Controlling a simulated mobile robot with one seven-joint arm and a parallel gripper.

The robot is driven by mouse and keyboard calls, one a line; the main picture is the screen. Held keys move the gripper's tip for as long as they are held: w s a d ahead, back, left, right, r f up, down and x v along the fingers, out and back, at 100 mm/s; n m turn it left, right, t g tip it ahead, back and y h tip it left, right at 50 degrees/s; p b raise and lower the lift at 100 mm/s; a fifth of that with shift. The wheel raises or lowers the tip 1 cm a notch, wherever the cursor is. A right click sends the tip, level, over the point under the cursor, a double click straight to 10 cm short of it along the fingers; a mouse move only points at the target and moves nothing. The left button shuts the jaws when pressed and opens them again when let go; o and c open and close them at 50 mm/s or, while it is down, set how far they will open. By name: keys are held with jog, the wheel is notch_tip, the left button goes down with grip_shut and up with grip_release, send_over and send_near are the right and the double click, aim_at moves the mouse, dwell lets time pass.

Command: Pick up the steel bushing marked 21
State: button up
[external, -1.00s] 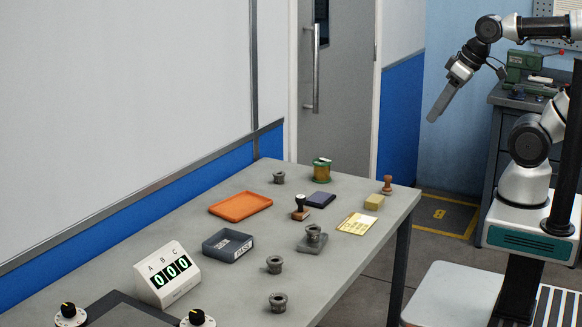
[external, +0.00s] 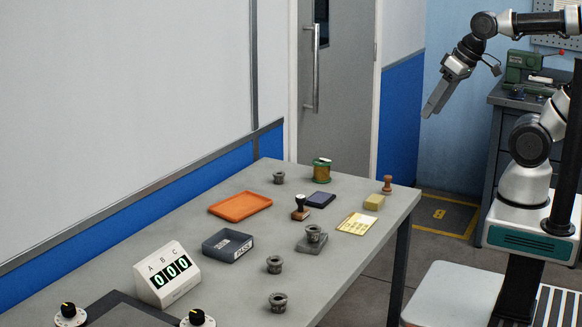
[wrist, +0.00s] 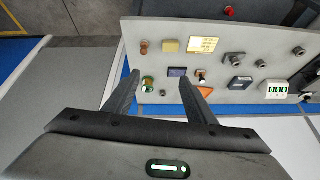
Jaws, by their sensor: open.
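Several grey steel bushings stand on the bench: one at the far end (external: 279,178), one on a grey block (external: 314,233), one in the middle front (external: 274,264) and one nearest (external: 278,302). Their numbers are too small to read, so I cannot tell which is marked 21. The wrist view also shows bushings, one at the upper right (wrist: 299,51) and one on its block (wrist: 237,59). My gripper (external: 430,113) is high in the air beyond the right end of the bench, empty. In the wrist view its fingers (wrist: 160,85) are spread apart.
On the bench (external: 222,283) are an orange tray (external: 240,206), a grey bin (external: 228,246), a counter display (external: 167,274), a stamp (external: 300,208), a dark pad (external: 320,200), a yellow card (external: 357,224), a sponge-like block (external: 374,202), a wooden-handled stamp (external: 387,185) and a green spool (external: 322,170).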

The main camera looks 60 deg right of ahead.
jog(key=w+a+r+m+y, duration=0.1)
jog(key=w+r+m+y, duration=0.1)
jog(key=w+m, duration=0.9)
jog(key=m+g+h, duration=0.1)
jog(key=m, duration=2)
send_over(281, 183)
jog(key=s+d, duration=0.2)
notch_tip(281, 183, down, 22)
jog(key=shift+w+a+r, duration=0.1)
jog(key=shift+x, duration=2.95)
jog(key=shift+c, duration=0.5)
jog(key=c, duration=1.1)
